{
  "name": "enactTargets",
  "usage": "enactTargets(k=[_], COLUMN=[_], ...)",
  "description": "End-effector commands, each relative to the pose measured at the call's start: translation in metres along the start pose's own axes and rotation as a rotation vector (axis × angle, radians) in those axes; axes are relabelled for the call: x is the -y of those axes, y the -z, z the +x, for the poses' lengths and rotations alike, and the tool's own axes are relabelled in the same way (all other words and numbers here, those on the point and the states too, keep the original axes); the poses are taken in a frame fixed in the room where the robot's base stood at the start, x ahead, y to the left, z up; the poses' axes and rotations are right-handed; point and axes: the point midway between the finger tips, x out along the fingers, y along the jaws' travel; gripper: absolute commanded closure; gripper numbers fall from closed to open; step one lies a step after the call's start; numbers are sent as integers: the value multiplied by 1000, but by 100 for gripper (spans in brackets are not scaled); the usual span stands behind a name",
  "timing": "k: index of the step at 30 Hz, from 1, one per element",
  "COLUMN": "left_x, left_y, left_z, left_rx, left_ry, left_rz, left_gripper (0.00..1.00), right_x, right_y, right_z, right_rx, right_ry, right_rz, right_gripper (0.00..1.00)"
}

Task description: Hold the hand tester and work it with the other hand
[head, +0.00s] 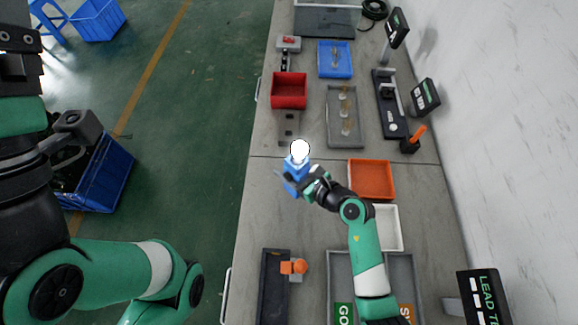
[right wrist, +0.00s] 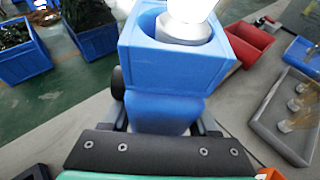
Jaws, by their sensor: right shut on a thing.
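The hand tester (head: 296,172) is a blue block with a glowing white bulb (head: 300,149) seated at its top. It is near the middle of the head view, held above the grey bench. My right gripper (head: 301,183) is shut on its blue body. In the right wrist view the tester (right wrist: 165,75) fills the middle, with the bulb (right wrist: 188,22) in a round recess on its top. The fingers show beside its lower body. My left gripper (head: 20,45) is partly at the left edge of the head view, away from the tester; its fingertips are not clear.
A red bin (head: 289,91), a grey tray (head: 344,118) with bulbs, a blue tray (head: 335,59) and an orange tray (head: 371,180) stand on the bench. A dark fixture (head: 274,290) lies near the front. Bare bench (head: 270,215) lies left of my right arm.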

Motion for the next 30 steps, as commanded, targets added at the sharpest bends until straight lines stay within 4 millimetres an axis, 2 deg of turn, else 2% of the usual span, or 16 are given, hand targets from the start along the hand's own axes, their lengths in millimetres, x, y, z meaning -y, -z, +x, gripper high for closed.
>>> enactTargets(k=[21,30], left_x=[0,0], left_y=[-24,-26], left_z=[-26,-29], left_rx=[0,0], left_ry=[0,0], left_rz=[0,0], left_gripper=[0,0], right_x=[0,0], right_y=[40,44], right_z=[17,19], right_rx=[2,2], right_ry=[1,1], right_rz=[0,0], right_gripper=[93,93])
